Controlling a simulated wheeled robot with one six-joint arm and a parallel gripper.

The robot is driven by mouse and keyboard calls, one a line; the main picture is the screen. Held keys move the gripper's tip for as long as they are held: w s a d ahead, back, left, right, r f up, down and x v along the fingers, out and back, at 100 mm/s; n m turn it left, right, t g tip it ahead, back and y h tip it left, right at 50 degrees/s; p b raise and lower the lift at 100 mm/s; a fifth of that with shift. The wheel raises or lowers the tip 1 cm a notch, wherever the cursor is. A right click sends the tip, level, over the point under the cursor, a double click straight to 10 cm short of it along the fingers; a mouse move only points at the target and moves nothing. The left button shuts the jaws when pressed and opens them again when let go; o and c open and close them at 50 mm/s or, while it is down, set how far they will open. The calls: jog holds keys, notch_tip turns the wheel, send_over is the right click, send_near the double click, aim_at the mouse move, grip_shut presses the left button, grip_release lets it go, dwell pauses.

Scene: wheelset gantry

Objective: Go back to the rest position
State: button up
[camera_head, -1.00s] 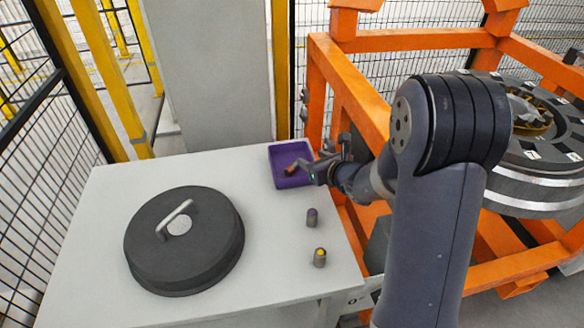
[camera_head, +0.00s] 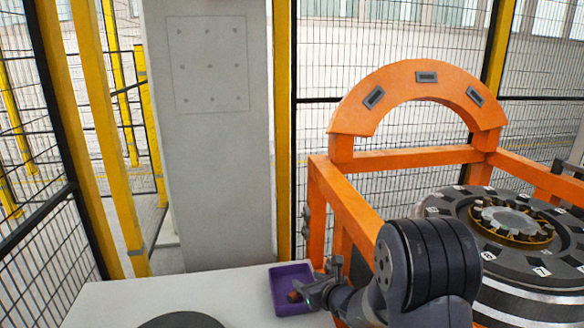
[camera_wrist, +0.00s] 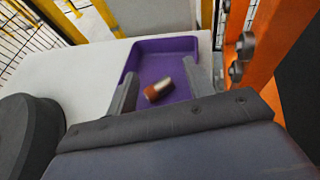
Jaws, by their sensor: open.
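My gripper (camera_head: 304,288) is at the purple tray (camera_head: 277,298), over its right side, in the head view. In the wrist view its two fingers (camera_wrist: 160,82) are spread wide apart and nothing is clamped between them. A small cylinder (camera_wrist: 157,91), reddish brown with a pale grey end, lies tilted in the gap between the fingers, against the tray floor. The tray (camera_wrist: 172,46) has low purple walls.
The light table (camera_head: 110,305) carries a dark round lid (camera_head: 180,320), cut off by the lower edge. An orange frame (camera_head: 400,158) and a large dark wheel (camera_head: 465,205) stand at the right. A grey column (camera_head: 210,140) and mesh fence are behind. Orange posts (camera_wrist: 275,50) are close right of my gripper.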

jog(key=p+x, duration=0.1)
jog(key=x, duration=0.4)
jog(key=shift+w+a+f, duration=0.1)
jog(key=shift+w+a, duration=0.05)
jog(key=shift+w, duration=0.1)
jog(key=shift+s+r+p, duration=0.1)
jog(key=shift+r+p, duration=0.55)
jog(key=shift+r, duration=1.3)
jog(key=shift+f, duration=0.1)
